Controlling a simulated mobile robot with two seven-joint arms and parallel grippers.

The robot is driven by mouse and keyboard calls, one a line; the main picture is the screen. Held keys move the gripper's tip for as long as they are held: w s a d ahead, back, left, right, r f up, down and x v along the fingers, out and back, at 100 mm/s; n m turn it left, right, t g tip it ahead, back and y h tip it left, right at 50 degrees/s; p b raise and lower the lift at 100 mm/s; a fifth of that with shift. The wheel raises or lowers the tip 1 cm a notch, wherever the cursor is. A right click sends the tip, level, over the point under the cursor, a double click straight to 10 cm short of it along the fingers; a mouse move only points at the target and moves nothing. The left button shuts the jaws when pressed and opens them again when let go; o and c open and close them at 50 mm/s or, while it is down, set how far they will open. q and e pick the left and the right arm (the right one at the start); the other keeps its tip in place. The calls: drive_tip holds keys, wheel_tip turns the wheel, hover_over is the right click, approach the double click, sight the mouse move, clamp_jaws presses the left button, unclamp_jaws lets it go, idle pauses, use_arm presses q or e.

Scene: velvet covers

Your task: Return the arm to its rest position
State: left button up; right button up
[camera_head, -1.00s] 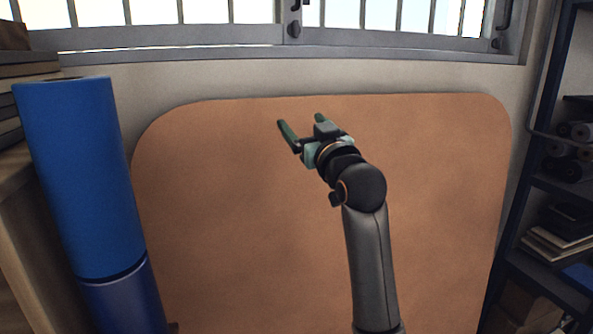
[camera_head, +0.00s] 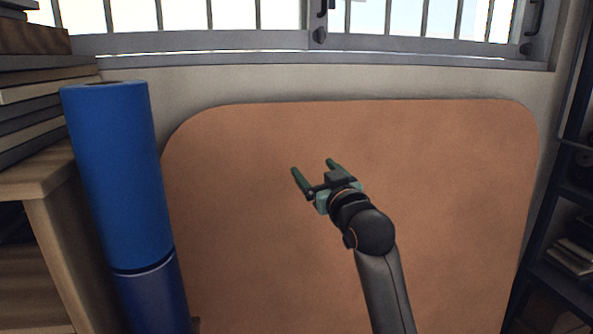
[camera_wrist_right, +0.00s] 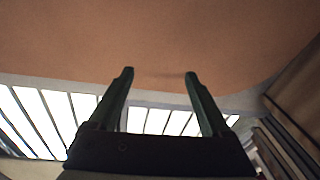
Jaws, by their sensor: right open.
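My right gripper (camera_head: 314,172) is raised in front of a large tan panel (camera_head: 240,230) in the head view. Its two green fingers are spread apart with nothing between them. In the right wrist view, the open fingers (camera_wrist_right: 160,80) point toward the tan surface and the barred window (camera_wrist_right: 150,120), and the gap between them is empty. My left gripper is in neither view.
A tall blue cylinder (camera_head: 115,180) stands at the left beside a wooden shelf (camera_head: 50,185) with stacked boards (camera_head: 35,110). A dark metal rack (camera_head: 560,240) stands at the right. A barred window (camera_head: 250,40) runs along the back wall.

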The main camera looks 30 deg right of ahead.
drive_tip(key=shift+f, duration=0.1)
drive_tip(key=s+a+f+n+g+y, duration=0.1)
drive_tip(key=s+a+f+g, duration=0.15)
drive_tip(key=f, duration=0.85)
drive_tip(key=s+a+f+g+y, duration=0.1)
drive_tip(key=s+a+f, duration=0.25)
drive_tip(key=f, duration=0.75)
drive_tip(key=s+a+f+n+g+y, duration=0.1)
drive_tip(key=s+a+f+g, duration=0.15)
drive_tip(key=f, duration=0.85)
drive_tip(key=s+a+f+g, duration=0.1)
drive_tip(key=s+a+f, duration=0.2)
drive_tip(key=s+f, duration=0.6)
drive_tip(key=s+a+f+g+y, duration=0.1)
drive_tip(key=s+a+f+g, duration=0.1)
drive_tip(key=s+f, duration=0.7)
drive_tip(key=s+a, duration=0.1)
drive_tip(key=s, duration=0.4)
drive_tip(key=shift+s+y, duration=0.15)
drive_tip(key=shift+y, duration=0.15)
drive_tip(key=shift+c, duration=0.4)
